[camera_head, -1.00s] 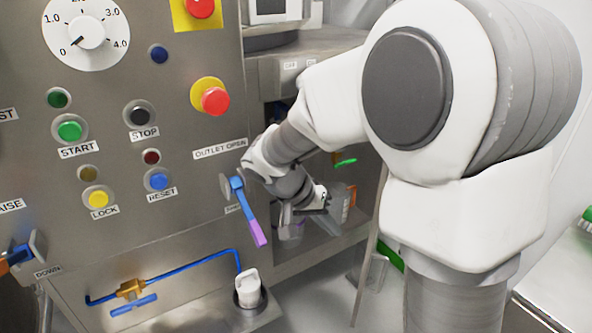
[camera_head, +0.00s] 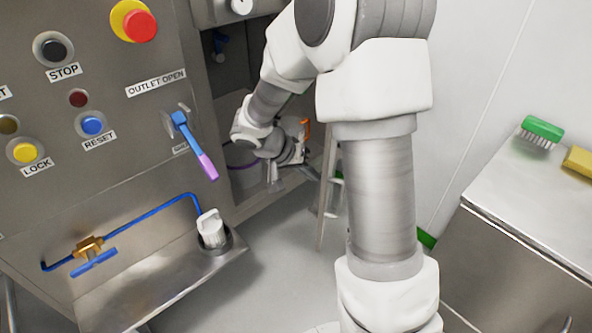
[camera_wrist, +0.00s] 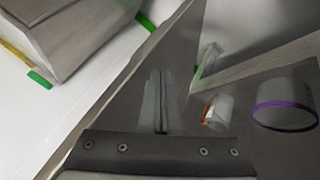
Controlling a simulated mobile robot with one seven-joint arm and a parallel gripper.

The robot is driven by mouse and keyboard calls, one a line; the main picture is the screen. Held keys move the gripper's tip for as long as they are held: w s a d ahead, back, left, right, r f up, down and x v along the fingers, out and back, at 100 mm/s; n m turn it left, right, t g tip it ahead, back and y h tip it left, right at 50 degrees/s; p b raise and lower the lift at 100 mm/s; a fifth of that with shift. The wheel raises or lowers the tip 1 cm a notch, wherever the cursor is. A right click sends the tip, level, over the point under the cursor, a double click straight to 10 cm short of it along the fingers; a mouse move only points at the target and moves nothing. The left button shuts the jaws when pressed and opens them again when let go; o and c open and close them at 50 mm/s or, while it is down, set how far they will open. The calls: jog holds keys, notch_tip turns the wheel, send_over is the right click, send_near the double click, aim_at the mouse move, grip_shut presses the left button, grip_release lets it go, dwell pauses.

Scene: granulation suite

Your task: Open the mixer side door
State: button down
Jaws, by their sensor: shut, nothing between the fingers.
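The mixer's grey steel body fills the left of the head view. A thin upright panel (camera_head: 327,190), seen nearly edge-on, stands out from the mixer beside the side opening; it looks like the side door, swung partly out. My gripper (camera_head: 311,174) is low between the opening and this panel, partly hidden by my own arm. In the wrist view the fingers (camera_wrist: 161,85) are together and hold nothing. A broad grey surface lies behind them, its edge running diagonally; I cannot tell whether they touch it.
A blue handle with a purple end (camera_head: 195,145) projects from the mixer front, left of my arm. A white container with a purple ring (camera_wrist: 286,110) and a small white-and-orange item (camera_wrist: 217,110) are near the gripper. A steel cabinet (camera_head: 530,225) carrying a green brush (camera_head: 541,131) stands right.

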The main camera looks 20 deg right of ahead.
jog(key=shift+s+d, duration=0.55)
jog(key=shift+d, duration=0.3)
jog(key=shift+d, duration=0.1)
